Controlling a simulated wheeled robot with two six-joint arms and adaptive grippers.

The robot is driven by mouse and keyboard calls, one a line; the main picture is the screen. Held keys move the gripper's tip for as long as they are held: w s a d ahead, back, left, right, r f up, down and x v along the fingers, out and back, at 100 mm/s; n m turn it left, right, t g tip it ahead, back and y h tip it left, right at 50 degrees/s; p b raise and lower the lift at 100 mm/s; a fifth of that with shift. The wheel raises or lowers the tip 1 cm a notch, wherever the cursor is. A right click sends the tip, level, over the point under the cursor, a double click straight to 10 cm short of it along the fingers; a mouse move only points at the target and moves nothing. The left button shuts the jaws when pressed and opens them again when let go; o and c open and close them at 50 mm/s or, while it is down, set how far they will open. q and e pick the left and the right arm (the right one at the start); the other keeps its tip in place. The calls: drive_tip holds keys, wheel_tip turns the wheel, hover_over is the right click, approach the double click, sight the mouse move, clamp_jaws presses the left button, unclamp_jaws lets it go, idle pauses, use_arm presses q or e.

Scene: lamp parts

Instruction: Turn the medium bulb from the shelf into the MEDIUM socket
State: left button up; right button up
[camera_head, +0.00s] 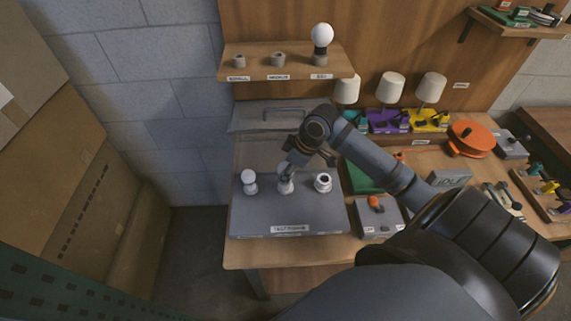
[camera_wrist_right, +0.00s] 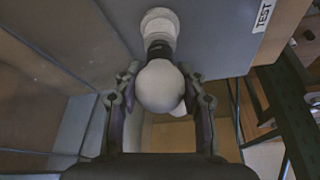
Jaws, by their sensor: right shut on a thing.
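My right gripper (camera_head: 287,170) reaches down over the middle socket (camera_head: 286,187) of the grey test board. In the right wrist view, my right gripper (camera_wrist_right: 160,88) is shut on the round white medium bulb (camera_wrist_right: 160,87), one finger on each side. The bulb's dark neck (camera_wrist_right: 158,50) points at the white socket (camera_wrist_right: 158,24) and appears to meet it; how deep it sits I cannot tell. In the head view the gripper mostly hides the bulb. The MEDIUM holder (camera_head: 277,60) on the shelf is empty. My left gripper is out of view.
The test board (camera_head: 285,222) has a white bulb (camera_head: 250,181) in its left socket and an open right socket (camera_head: 323,182). A big bulb (camera_head: 322,36) stands on the shelf (camera_head: 246,71). A box with an orange knob (camera_head: 374,203) and lamps (camera_head: 390,88) stand to the right.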

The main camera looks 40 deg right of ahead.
drive_tip(key=shift+s+a+m+t+h+p, duration=0.1)
drive_tip(key=shift+m+t+h+p, duration=0.35)
drive_tip(key=shift+m+p, duration=1.3)
drive_tip(key=shift+f+m+h, duration=0.15)
drive_tip(key=shift+m+h, duration=0.2)
drive_tip(key=shift+m, duration=0.3)
drive_tip(key=shift+m+p, duration=0.35)
drive_tip(key=shift+m, duration=0.35)
drive_tip(key=m+h+p, duration=0.1)
drive_tip(key=m, duration=0.1)
drive_tip(key=shift+m+p, duration=0.3)
drive_tip(key=shift+p, duration=0.05)
drive_tip(key=shift+m+h+p, duration=0.6)
drive_tip(key=shift+m+p, duration=0.2)
drive_tip(key=shift+m, duration=0.7)
